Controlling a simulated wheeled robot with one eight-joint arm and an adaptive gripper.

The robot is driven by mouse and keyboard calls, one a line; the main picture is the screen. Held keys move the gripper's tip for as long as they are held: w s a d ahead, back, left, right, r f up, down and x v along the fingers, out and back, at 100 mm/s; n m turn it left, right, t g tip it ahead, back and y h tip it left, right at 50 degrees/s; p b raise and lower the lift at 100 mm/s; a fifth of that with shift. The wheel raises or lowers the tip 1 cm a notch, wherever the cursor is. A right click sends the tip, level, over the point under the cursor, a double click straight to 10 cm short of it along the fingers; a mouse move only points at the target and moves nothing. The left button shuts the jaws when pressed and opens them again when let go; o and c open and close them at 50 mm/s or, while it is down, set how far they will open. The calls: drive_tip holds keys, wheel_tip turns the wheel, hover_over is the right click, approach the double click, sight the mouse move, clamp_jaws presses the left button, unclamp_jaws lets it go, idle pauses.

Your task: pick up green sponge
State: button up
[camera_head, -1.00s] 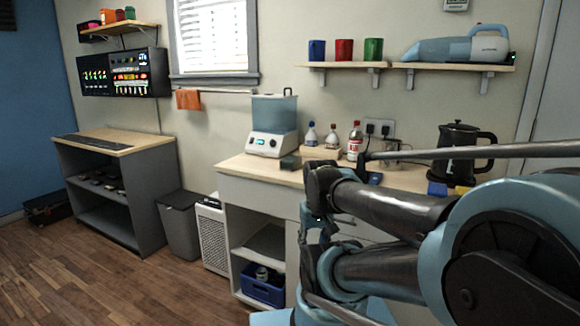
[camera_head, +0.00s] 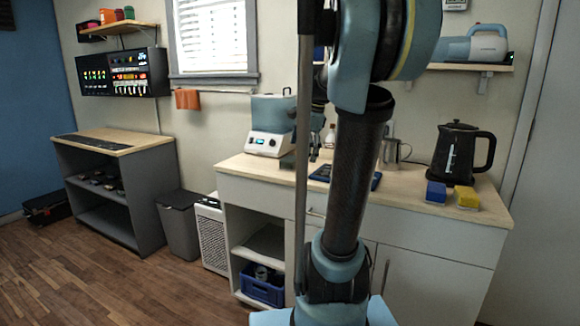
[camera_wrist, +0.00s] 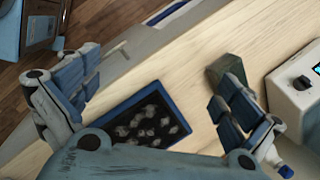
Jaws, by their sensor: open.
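The green sponge is a dark green block (camera_wrist: 226,70) on the wooden counter in the wrist view, close beside the tip of my right-hand finger. I cannot tell whether they touch. In the head view it is a small dark block (camera_head: 288,160) in front of the blender-like machine. My gripper (camera_wrist: 158,78) is open and empty above the counter, its fingers spread wide, with the sponge near the right finger rather than centred between them. In the head view my gripper (camera_head: 315,150) is partly hidden behind my arm.
A blue-rimmed tray (camera_wrist: 190,140) with dark contents lies below my gripper. The machine's white base (camera_wrist: 292,92) stands right of the sponge. A blue block (camera_head: 436,193), a yellow block (camera_head: 467,199) and a black kettle (camera_head: 460,150) stand at the counter's right end.

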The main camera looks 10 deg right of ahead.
drive_tip(key=w+d+r+m, duration=0.2)
drive_tip(key=w+m, duration=0.1)
drive_tip(key=w, duration=0.2)
drive_tip(key=w+d+r+m+y, duration=0.1)
drive_tip(key=w+r+m, duration=0.15)
drive_tip(key=w, duration=0.35)
drive_tip(key=w+d+r+m, duration=0.2)
drive_tip(key=w+m, duration=0.2)
drive_tip(key=w, duration=0.1)
approach(291, 158)
drive_tip(key=x, duration=0.4)
drive_tip(key=shift+d+f, duration=0.2)
drive_tip(key=shift+f, duration=0.25)
drive_tip(key=shift+t, duration=0.3)
drive_tip(key=shift+a+x, duration=0.15)
drive_tip(key=shift+x, duration=1.35)
drive_tip(key=shift+a+x, duration=0.15)
drive_tip(key=shift+x, duration=1.35)
drive_tip(key=shift+s, duration=0.15)
drive_tip(key=shift+c, duration=0.6)
drive_tip(key=c, duration=0.7)
drive_tip(key=shift+r, duration=0.15)
